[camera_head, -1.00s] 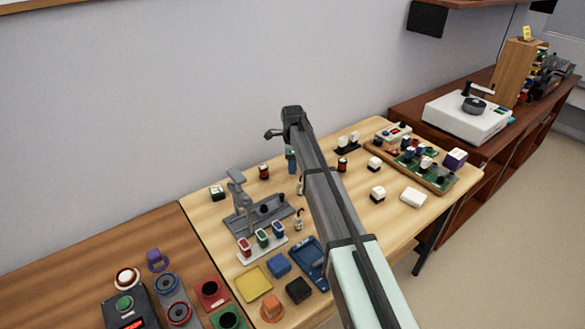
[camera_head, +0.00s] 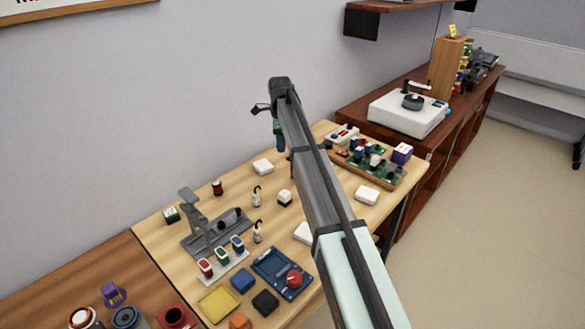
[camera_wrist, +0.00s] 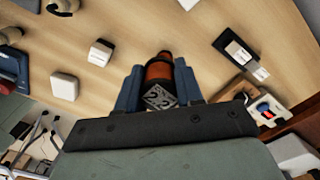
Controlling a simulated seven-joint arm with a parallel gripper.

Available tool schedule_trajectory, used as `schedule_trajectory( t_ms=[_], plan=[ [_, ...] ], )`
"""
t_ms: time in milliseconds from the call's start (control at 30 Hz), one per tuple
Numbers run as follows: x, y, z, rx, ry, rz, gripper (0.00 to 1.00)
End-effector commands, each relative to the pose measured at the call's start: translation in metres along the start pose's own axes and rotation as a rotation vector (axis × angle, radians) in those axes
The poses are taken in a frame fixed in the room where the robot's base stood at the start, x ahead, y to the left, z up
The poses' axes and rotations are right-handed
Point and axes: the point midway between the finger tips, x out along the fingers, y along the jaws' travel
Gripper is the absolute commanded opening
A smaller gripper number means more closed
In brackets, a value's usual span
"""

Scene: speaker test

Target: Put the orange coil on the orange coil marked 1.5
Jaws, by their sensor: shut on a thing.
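My gripper (camera_wrist: 160,90) is shut on an orange coil (camera_wrist: 159,70) in the wrist view, between its two blue fingers. The coil's grey end carries a dark mark that looks like 2.2, though I cannot read it surely. In the head view my gripper (camera_head: 280,140) hangs over the back of the light wooden table, and the held coil cannot be made out. Another dark orange coil (camera_head: 217,188) stands on the table to the left of my gripper. No mark 1.5 is readable on it.
A grey stand (camera_head: 215,232) is at the left of the table. A green circuit board in a wooden tray (camera_head: 398,181) is at the right. White blocks (camera_head: 367,195) lie around. Bare wood lies between several small parts.

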Motion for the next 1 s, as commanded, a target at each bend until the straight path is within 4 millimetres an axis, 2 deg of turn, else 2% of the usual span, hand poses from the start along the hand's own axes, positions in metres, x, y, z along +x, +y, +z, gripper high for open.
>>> schedule_trajectory(
  t_ms=[33, 100, 233, 567, 767, 1000],
  plan=[
    [-0.006, -0.004, -0.014, 0.016, -0.001, -0.001, 0.06],
    [-0.013, -0.007, -0.029, 0.029, -0.001, -0.001, 0.06],
    [-0.026, -0.009, -0.052, 0.018, -0.001, -0.001, 0.06],
    [-0.029, -0.001, -0.051, -0.153, -0.001, 0.000, 0.06],
    [-0.017, 0.000, -0.051, -0.181, -0.002, 0.002, 0.06],
    [0.021, 0.000, -0.051, -0.180, -0.002, 0.002, 0.06]
  ],
)
